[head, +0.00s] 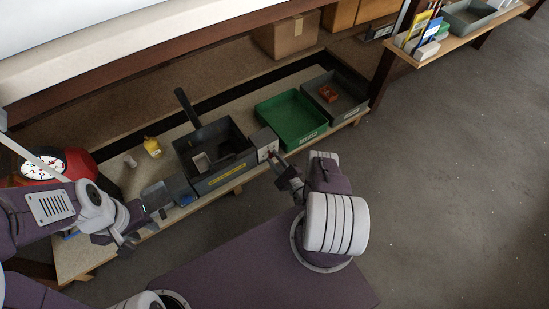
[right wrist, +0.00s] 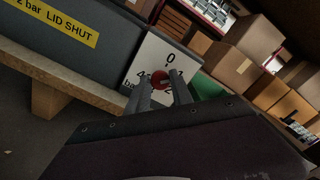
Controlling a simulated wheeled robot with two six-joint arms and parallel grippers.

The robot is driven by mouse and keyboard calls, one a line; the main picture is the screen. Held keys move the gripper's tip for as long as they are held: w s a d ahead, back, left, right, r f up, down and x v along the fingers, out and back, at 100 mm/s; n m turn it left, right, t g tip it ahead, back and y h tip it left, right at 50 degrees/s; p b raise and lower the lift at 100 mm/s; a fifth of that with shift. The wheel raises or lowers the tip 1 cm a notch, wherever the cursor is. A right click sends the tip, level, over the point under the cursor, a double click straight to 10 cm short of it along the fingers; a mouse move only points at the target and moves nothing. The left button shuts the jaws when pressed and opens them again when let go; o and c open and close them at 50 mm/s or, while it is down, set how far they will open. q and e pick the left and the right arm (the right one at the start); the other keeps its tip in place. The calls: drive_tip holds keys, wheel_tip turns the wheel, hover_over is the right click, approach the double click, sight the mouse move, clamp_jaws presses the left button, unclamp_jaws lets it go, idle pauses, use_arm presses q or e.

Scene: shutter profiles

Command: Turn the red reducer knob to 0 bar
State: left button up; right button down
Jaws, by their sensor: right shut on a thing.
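The red reducer knob (right wrist: 160,80) sits on a white dial plate (right wrist: 152,56) in the right wrist view, with the figures 0, 2 and 4 around it. My right gripper (right wrist: 161,84) is shut on the knob, one finger on each side, and the fingers hide part of the plate. Where the knob points is too small to tell. In the head view, the grey reducer box (head: 264,143) stands at the right end of the dark open bin, and my right gripper (head: 273,156) reaches its front. My left gripper (head: 125,242) hangs in front of the bench at the left, away from the knob.
A dark grey bin (head: 228,180) with a yellow label and raised lid stands left of the reducer box. A green tray (head: 291,119) and a grey tray (head: 345,99) lie right. A yellow bottle (head: 153,147) and a red-cased dial (head: 44,164) are left. The floor at right is clear.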

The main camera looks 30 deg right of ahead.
drive_tip(key=n+p, duration=0.1)
drive_tip(key=n, duration=0.3)
drive_tip(key=shift+n, duration=0.3)
drive_tip(key=shift+f+n+p, duration=0.1)
drive_tip(key=shift+n+p, duration=0.55)
drive_tip(key=shift+n, duration=1.65)
drive_tip(key=c, duration=1.2)
unclamp_jaws()
drive_tip(key=shift+o, duration=0.2)
drive_tip(key=shift+s, duration=0.1)
